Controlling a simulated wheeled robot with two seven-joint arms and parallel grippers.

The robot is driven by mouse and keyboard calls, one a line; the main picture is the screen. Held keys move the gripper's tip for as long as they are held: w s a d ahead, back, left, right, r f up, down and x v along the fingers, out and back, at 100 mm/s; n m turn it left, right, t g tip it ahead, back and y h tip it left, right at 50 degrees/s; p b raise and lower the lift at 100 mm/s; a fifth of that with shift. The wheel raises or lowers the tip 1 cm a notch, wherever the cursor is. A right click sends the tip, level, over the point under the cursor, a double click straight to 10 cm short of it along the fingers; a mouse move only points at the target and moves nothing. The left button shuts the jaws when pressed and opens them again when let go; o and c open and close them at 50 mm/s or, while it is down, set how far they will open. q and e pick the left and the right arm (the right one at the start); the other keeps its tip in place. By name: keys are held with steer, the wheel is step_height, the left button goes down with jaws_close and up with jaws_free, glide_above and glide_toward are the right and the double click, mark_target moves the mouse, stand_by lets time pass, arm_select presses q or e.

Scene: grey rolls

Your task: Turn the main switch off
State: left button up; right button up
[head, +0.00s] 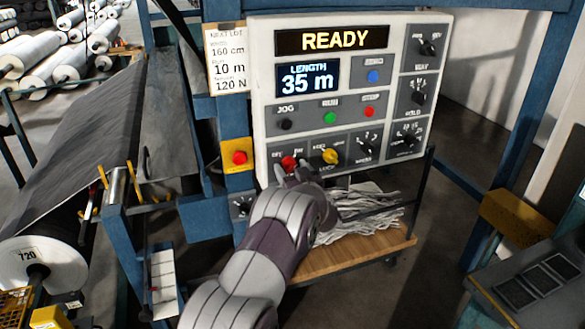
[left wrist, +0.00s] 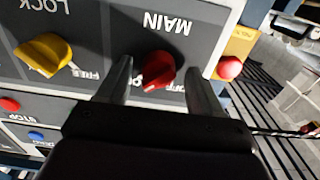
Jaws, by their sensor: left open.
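The main switch is a red rotary knob (head: 289,162) at the lower left of the grey control panel (head: 262,100). It also shows in the left wrist view (left wrist: 157,70), under the upside-down word MAIN. My left gripper (head: 291,177) is at the panel, just below the knob in the head view. In the left wrist view the open left gripper (left wrist: 160,82) has one finger on each side of the knob, with gaps visible. Which mark the knob points at is not clear. The panel display (head: 331,39) reads READY. My right gripper is not in view.
A yellow LOCK knob (head: 330,156) sits right of the main switch. A red button on a yellow plate (head: 239,157) is close on the left. Green (head: 330,118) and red (head: 369,112) buttons are above. A wooden shelf (head: 345,258) holding grey strips stands below.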

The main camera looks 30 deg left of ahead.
arm_select(q)
steer(key=shift+w+f, duration=0.1)
steer(key=c, duration=1.1)
steer(key=shift+o, duration=0.2)
steer(key=shift+w+d+n+b, duration=0.1)
steer(key=shift+n+b, duration=8.8)
steer(key=shift+b, duration=0.95)
